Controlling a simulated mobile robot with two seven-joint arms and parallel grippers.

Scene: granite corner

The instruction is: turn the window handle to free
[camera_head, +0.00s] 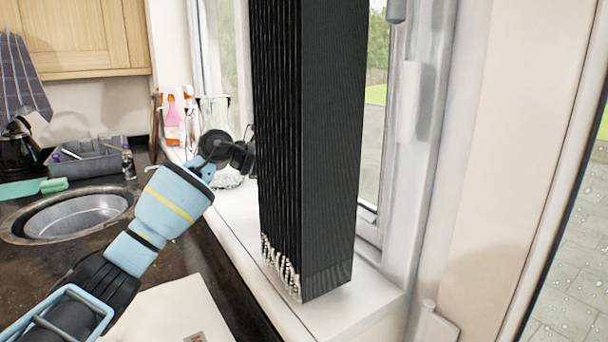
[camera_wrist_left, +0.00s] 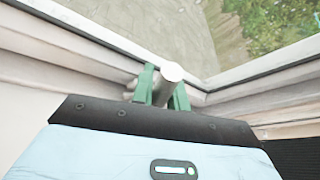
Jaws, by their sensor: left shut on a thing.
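The window handle (camera_wrist_left: 173,72) shows in the left wrist view as a pale, rounded end between green fingers, in front of the window frame. My left gripper (camera_wrist_left: 163,88) is shut on it, one finger on each side. The rest of the handle is hidden by the fingers, so its turn angle cannot be told. In the head view my left arm reaches from the lower left to the window, and its gripper is hidden behind the black blind (camera_head: 333,130). My right gripper is in neither view.
The stacked black blind hangs close to the right of my left wrist, above the white sill (camera_head: 360,310). Glass jars (camera_head: 215,115) and spray bottles (camera_head: 173,120) stand behind the wrist. A round sink (camera_head: 75,213) and grey dish rack (camera_head: 88,160) are at the left.

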